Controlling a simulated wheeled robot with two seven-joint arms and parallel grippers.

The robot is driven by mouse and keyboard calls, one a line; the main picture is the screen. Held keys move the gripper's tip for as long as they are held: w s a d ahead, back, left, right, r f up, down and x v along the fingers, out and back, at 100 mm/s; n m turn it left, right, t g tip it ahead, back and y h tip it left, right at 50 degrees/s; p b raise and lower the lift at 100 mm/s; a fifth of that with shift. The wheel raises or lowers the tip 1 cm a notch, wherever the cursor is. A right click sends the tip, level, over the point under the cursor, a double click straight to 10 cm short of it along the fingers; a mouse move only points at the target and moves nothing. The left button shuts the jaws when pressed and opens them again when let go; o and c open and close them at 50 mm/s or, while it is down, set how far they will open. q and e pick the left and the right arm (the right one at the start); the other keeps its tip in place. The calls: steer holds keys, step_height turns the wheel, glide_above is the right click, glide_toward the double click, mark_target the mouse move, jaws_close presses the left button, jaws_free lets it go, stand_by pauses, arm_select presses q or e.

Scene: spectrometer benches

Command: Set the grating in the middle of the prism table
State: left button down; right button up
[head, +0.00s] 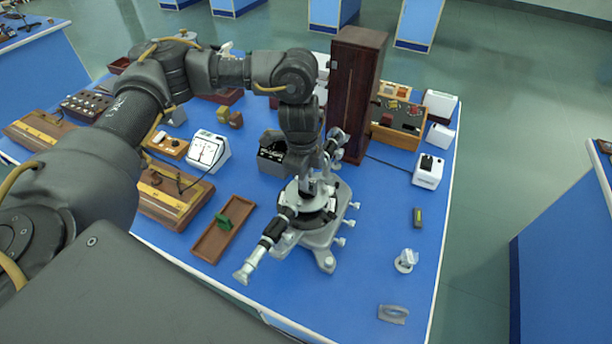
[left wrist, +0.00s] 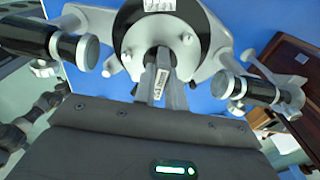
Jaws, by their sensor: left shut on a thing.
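In the left wrist view the gripper (left wrist: 164,84) is shut on a small piece with a white label, which appears to be the grating (left wrist: 160,84). I cannot tell whether the grating touches the prism table. My right gripper is out of view.
A brown wooden tray (head: 209,246) with a green piece (head: 224,221) lies left of the spectrometer. A tall dark wooden cabinet (head: 357,80) stands behind it. A white box (head: 428,171) and a small clear-topped item (head: 406,260) are at right. The right front bench is mostly clear.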

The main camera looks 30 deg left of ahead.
arm_select(q)
steer(key=c, duration=1.5)
jaws_free()
steer(key=shift+f, duration=0.1)
steer(key=shift+o, duration=0.2)
step_height(320, 180, up, 12)
steer(key=b, duration=0.1)
steer(key=shift+a+r+b, duration=0.2)
steer(key=shift+a+b, duration=0.15)
steer(key=shift+a, duration=0.1)
